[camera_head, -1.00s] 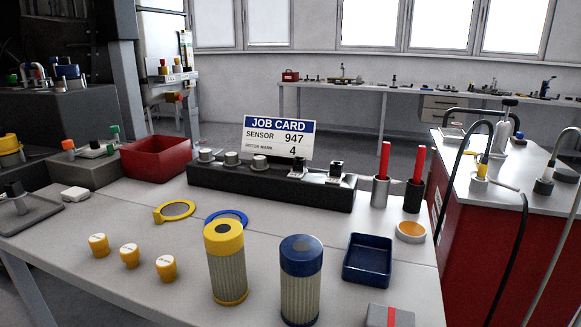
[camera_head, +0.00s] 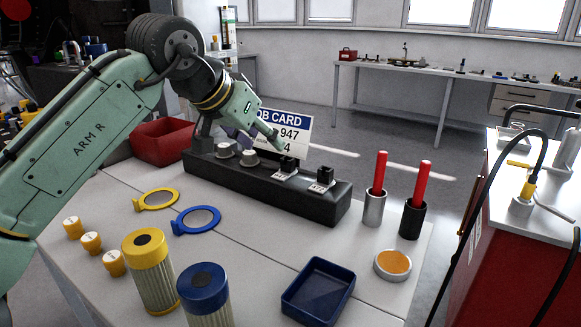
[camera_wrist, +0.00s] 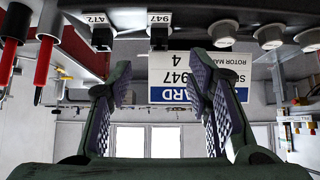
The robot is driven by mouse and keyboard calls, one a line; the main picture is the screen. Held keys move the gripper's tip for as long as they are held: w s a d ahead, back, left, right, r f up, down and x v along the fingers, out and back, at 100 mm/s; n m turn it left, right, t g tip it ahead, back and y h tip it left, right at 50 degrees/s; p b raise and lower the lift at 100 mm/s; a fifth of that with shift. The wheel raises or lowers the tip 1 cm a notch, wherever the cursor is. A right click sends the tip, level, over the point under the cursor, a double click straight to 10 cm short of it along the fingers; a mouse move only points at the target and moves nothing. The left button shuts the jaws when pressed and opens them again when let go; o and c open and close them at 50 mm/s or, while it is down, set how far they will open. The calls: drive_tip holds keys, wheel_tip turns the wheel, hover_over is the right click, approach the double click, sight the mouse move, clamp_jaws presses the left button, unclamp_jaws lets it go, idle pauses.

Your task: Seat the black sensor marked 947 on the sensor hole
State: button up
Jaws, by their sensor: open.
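Two black sensors stand near the right end of a long dark block. The left one (camera_head: 288,165) appears to be the sensor marked 947; its 947 tag shows upside down in the wrist view (camera_wrist: 158,20). The right one (camera_head: 323,177) appears to carry the 472 tag (camera_wrist: 97,20) in the wrist view. My gripper (camera_head: 257,140) is above the block in front of the job card, left of the 947 sensor, apart from it. Its padded fingers are spread and empty in the wrist view (camera_wrist: 165,92). I cannot make out the sensor hole.
The job card (camera_head: 294,132) stands behind the dark block (camera_head: 225,174), which also bears grey round knobs (camera_head: 248,158). Two red-handled tools (camera_head: 379,173) stand at right. Filters (camera_head: 148,270), rings (camera_head: 197,220) and a blue tray (camera_head: 318,291) occupy the front. A red bin (camera_head: 160,142) is behind left.

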sight(283, 174)
drive_tip(key=shift+p+x, duration=1)
drive_tip(key=shift+x, duration=3.8)
drive_tip(key=shift+w+d+r, duration=0.1)
drive_tip(key=shift+r, duration=0.1)
drive_tip(key=shift+c, duration=0.5)
clamp_jaws()
